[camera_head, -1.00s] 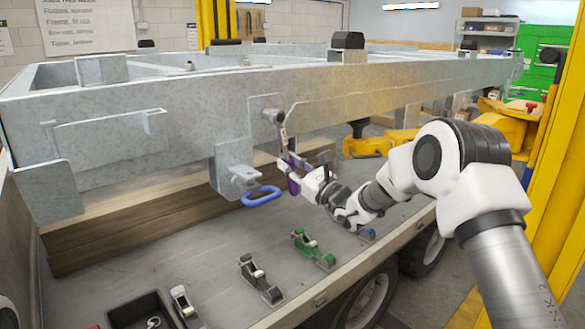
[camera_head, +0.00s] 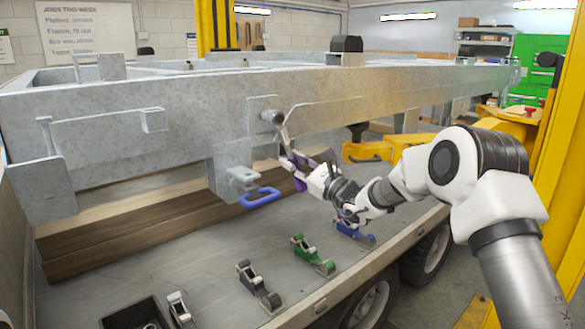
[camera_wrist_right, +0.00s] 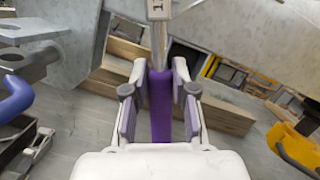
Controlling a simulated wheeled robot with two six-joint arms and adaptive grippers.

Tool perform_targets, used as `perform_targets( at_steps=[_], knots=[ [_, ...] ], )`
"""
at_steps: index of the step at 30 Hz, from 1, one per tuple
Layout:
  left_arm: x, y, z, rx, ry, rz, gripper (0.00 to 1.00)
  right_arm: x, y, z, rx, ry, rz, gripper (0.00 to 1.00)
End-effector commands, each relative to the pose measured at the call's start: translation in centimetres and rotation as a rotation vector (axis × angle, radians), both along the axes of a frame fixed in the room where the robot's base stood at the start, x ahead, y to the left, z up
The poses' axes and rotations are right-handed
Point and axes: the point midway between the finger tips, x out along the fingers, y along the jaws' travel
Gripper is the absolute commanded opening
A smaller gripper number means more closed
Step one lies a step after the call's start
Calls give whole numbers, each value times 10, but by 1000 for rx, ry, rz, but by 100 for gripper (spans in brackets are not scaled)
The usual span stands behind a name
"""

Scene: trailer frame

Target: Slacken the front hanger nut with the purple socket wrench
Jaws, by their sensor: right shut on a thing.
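The purple socket wrench has a purple handle (camera_wrist_right: 161,108) and a metal shaft. My right gripper (camera_head: 303,172) is shut on this handle, with pads on both sides in the right wrist view (camera_wrist_right: 159,112). In the head view, the wrench's metal head (camera_head: 271,117) is up against a plate on the side of the galvanised trailer frame (camera_head: 200,110). The shaft slants down and right from there to my gripper. The front hanger nut itself cannot be seen; the wrench head covers that spot. In the wrist view, the wrench's head end runs out of the top edge. My left gripper is not in view.
A bracket with a blue loop handle (camera_head: 260,198) hangs just left of the wrench. Below, the grey deck (camera_head: 190,245) carries a black tool (camera_head: 259,286), a green one (camera_head: 312,254), a blue one (camera_head: 354,232) and a black tray. Wooden beams (camera_head: 130,215) lie behind. A yellow post stands right.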

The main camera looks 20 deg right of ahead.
Motion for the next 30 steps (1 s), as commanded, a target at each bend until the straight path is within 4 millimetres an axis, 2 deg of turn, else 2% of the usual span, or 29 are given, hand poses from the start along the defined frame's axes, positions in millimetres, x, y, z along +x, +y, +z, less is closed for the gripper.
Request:
perform_targets(
  at_steps=[4,12,22,30],
  knots=[
    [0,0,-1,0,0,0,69,0,-1,2,-4,-6,-2,0],
    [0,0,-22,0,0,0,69,5,-16,8,-124,-53,-3,0],
    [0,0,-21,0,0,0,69,6,-18,12,-144,-59,-2,0],
    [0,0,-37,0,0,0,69,10,-31,22,-264,-106,-4,0]
  ],
)
